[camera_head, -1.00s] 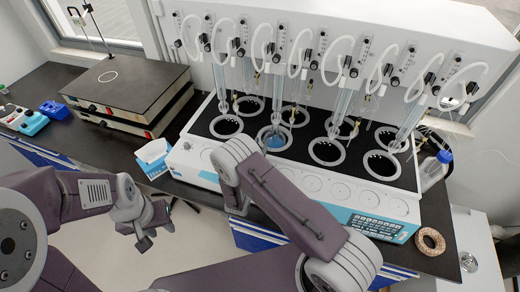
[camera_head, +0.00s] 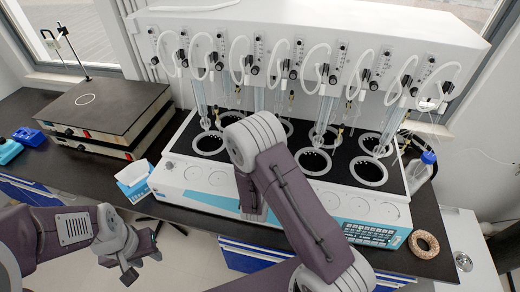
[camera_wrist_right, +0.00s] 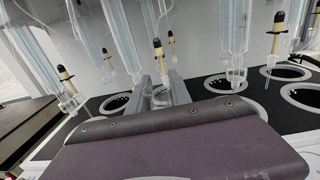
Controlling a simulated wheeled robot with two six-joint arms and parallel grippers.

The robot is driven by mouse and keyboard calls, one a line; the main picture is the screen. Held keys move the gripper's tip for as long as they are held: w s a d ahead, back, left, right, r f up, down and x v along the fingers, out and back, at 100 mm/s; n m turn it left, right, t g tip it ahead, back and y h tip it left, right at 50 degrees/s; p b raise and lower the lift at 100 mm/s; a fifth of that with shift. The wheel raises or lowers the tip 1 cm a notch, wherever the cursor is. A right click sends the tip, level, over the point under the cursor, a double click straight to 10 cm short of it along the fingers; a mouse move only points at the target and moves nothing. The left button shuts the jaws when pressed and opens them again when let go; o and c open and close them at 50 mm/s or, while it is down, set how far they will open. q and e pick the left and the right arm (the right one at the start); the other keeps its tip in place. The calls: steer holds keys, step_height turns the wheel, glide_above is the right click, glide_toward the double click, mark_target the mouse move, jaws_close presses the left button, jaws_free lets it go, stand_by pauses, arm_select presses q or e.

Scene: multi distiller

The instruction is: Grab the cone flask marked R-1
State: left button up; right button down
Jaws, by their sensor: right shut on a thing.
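The distiller (camera_head: 190,178) is a long white bench unit with a black top, round wells and glass tubes above. My right arm covers its middle in the head view, hiding my right gripper there. In the right wrist view my right gripper (camera_wrist_right: 161,92) has its two fingers among the glass tubes, over a well. It is shut on a clear glass piece between the fingers, seemingly a flask; its shape and any R-1 mark cannot be read. My left gripper (camera_head: 142,260) is empty, its fingers apart, in front of the bench at lower left.
Hanging glass tubes (camera_head: 325,112) and hoses crowd the space above the wells. A hot plate (camera_head: 110,100), a tissue box (camera_head: 133,180) and blue items (camera_head: 28,137) stand to the left. A bottle (camera_head: 420,170) and a ring (camera_head: 425,244) are at the right end.

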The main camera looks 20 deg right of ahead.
steer(key=shift+s+d+r, duration=0.3)
steer(key=shift+d+r, duration=0.15)
steer(key=shift+d, duration=0.2)
steer(key=shift+s+d+r, duration=0.3)
steer(key=shift+d+r, duration=0.1)
steer(key=shift+d, duration=0.25)
